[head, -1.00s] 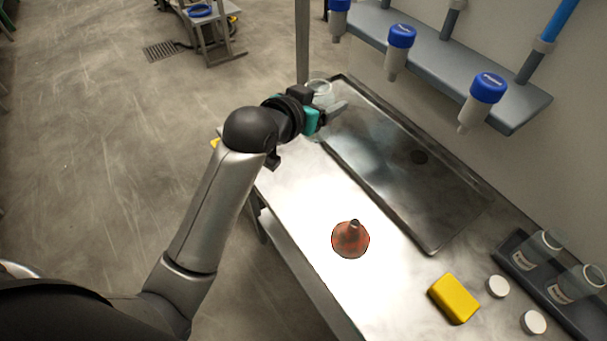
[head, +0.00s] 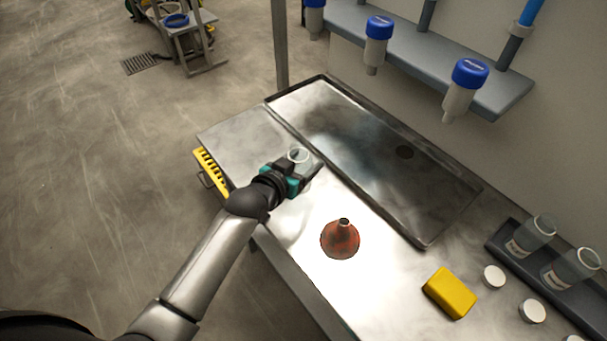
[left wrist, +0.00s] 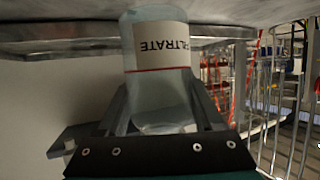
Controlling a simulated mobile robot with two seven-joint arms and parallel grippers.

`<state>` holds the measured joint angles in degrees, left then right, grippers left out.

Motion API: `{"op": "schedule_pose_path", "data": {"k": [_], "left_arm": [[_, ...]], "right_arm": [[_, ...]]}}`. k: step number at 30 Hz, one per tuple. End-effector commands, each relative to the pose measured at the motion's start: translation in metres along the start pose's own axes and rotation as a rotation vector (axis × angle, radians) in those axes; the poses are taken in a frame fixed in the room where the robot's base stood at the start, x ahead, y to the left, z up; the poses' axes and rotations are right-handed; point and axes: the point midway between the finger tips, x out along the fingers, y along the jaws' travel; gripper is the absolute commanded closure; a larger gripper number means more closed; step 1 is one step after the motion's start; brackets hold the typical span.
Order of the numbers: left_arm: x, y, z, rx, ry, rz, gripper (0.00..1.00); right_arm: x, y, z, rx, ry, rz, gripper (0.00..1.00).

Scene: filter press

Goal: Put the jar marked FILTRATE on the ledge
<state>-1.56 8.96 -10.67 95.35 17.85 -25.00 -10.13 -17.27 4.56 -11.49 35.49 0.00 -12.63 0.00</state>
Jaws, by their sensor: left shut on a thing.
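My left gripper (head: 306,174) is shut on a clear glass jar (head: 298,156) at the near side of the steel bench. In the left wrist view the jar (left wrist: 160,95) sits between the fingers. A dark grey ledge-like holder (head: 510,258) at the right of the bench carries two labelled glass jars (head: 530,236). My right gripper is not in view.
A reddish funnel (head: 340,240) stands on the bench right of the gripper. A shallow steel tray (head: 425,240) lies behind. A grey wall shelf (head: 400,50) holds blue-capped filters.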

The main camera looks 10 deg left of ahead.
Motion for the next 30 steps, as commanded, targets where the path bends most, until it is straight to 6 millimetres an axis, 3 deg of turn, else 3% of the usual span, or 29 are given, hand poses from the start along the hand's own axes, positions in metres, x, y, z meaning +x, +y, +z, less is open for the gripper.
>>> {"op": "schedule_pose_path", "data": {"k": [7,20,21,28,30], "left_arm": [[0.014,0.0,0.034,0.001,-0.002,0.0,1.0],[0.016,0.0,0.039,0.001,0.0,0.0,1.0],[0.016,0.0,0.04,0.001,-0.001,0.0,0.3],[0.016,0.0,0.039,0.001,-0.001,0.0,0.05],[0.016,0.0,0.039,0.001,-0.001,0.0,0.02]], "right_arm": [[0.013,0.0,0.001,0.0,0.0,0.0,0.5],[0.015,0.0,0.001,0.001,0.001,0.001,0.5],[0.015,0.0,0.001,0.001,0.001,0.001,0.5],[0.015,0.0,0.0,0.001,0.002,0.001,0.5],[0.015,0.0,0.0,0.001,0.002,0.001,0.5]]}}
